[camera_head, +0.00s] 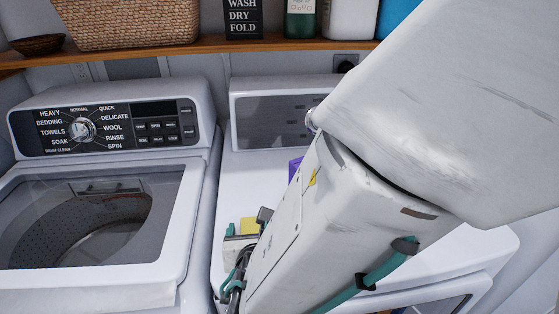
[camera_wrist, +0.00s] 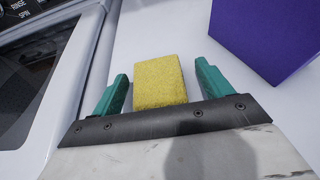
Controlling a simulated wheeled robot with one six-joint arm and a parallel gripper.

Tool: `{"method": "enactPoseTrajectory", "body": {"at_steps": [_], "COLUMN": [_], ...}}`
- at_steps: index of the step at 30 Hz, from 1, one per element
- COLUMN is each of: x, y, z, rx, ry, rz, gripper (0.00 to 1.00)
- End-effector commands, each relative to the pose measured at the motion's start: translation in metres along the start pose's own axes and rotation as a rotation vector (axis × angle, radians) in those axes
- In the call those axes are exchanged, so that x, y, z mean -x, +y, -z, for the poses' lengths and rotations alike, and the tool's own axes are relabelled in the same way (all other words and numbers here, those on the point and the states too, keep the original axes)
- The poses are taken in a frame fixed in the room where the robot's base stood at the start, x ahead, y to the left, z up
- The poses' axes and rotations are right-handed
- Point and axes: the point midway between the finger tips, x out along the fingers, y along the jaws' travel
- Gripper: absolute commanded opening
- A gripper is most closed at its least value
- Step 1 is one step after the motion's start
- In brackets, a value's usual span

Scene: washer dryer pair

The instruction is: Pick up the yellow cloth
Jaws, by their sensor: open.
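The yellow cloth (camera_wrist: 160,80) is a small, thick, folded-looking block on the white top of the dryer. In the wrist view it lies between the two green fingers of my gripper (camera_wrist: 160,90), with a gap on each side. My gripper is open, and its dark front plate hides the near edge of the cloth. In the head view a small part of the yellow cloth (camera_head: 249,226) shows beside a green fingertip of my gripper (camera_head: 243,228). My arm hides much of the dryer top there.
A purple box (camera_wrist: 268,35) stands right of the cloth; part of it shows in the head view (camera_head: 295,167). The washer (camera_head: 100,200) with its glass lid is at the left. The dryer's control panel (camera_head: 270,120) rises behind. A wooden shelf (camera_head: 220,44) holds a basket and bottles.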

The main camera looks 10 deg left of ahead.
Motion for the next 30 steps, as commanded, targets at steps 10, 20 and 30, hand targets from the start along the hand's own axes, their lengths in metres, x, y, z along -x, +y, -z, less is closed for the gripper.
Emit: {"method": "enactPoseTrajectory", "body": {"at_steps": [10,20,30], "x": [0.002,0.002,0.006], "y": [0.007,0.006,0.003], "z": [0.001,0.000,-0.014], "rx": [0.004,0.002,-0.001], "ry": [-0.001,-0.001,-0.001], "rz": [-0.011,-0.009,-0.005], "gripper": [0.39,0.30,0.30]}}
